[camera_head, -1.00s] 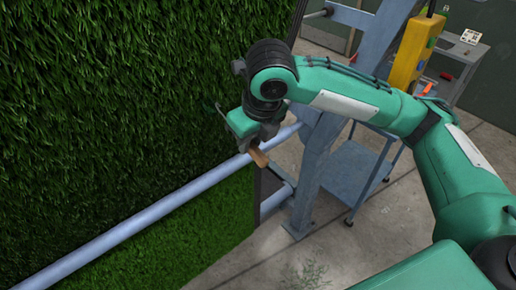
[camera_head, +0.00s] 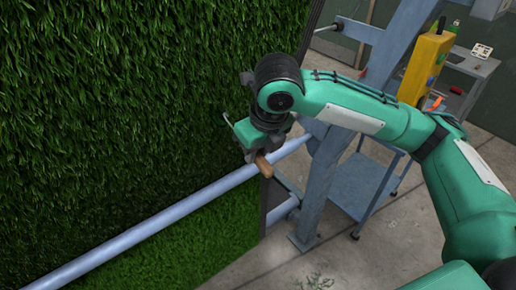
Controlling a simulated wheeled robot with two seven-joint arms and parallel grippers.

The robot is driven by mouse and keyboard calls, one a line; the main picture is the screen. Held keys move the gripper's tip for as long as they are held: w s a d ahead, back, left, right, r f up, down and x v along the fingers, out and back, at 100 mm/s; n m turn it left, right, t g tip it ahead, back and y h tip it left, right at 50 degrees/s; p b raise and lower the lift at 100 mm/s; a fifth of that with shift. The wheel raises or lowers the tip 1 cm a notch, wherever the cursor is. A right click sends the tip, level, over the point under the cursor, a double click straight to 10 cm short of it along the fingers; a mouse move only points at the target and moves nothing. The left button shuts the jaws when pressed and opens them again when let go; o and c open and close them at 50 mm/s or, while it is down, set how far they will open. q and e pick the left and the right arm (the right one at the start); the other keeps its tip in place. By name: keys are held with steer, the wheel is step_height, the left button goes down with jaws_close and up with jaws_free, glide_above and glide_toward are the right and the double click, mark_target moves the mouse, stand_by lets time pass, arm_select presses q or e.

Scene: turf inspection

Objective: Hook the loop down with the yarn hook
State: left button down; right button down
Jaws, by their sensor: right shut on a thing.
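My right gripper (camera_head: 256,158) is in front of the turf near its right edge, just above the pale blue bar. It is shut on the yarn hook, whose brown wooden handle (camera_head: 264,167) sticks out below the jaws. A thin metal piece (camera_head: 228,120) shows at the gripper's left side against the turf; it may be the hook's shank. The hook's tip cannot be made out. The green turf (camera_head: 120,100) hangs as a tall upright sheet on the left. I cannot make out a loop on it. My left gripper is not in view.
The pale blue bar (camera_head: 150,226) runs slantwise across the turf. A blue-grey frame post (camera_head: 325,180) stands right of the turf edge. Behind it are a blue trolley (camera_head: 358,190), a yellow control box (camera_head: 426,68) and a grey side table (camera_head: 470,70).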

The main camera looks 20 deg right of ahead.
steer(key=shift+w+a+r+p, duration=0.15)
steer(key=shift+w+p, duration=0.1)
steer(key=shift+w, duration=0.2)
steer(key=shift+w+a+r+p, duration=0.15)
steer(key=shift+w+a+p, duration=0.1)
steer(key=shift+w, duration=0.25)
steer(key=shift+w+a+r+p, duration=0.15)
steer(key=shift+w+p, duration=0.1)
steer(key=shift+w, duration=0.2)
stand_by(0.7)
steer(key=shift+f, duration=0.1)
steer(key=shift+b+x, duration=0.35)
steer(key=shift+x, duration=0.7)
steer(key=shift+d, duration=0.1)
steer(key=shift+f, duration=0.15)
steer(key=shift+p+v, duration=1.35)
steer(key=shift+p, duration=0.8)
steer(key=shift+f, duration=0.1)
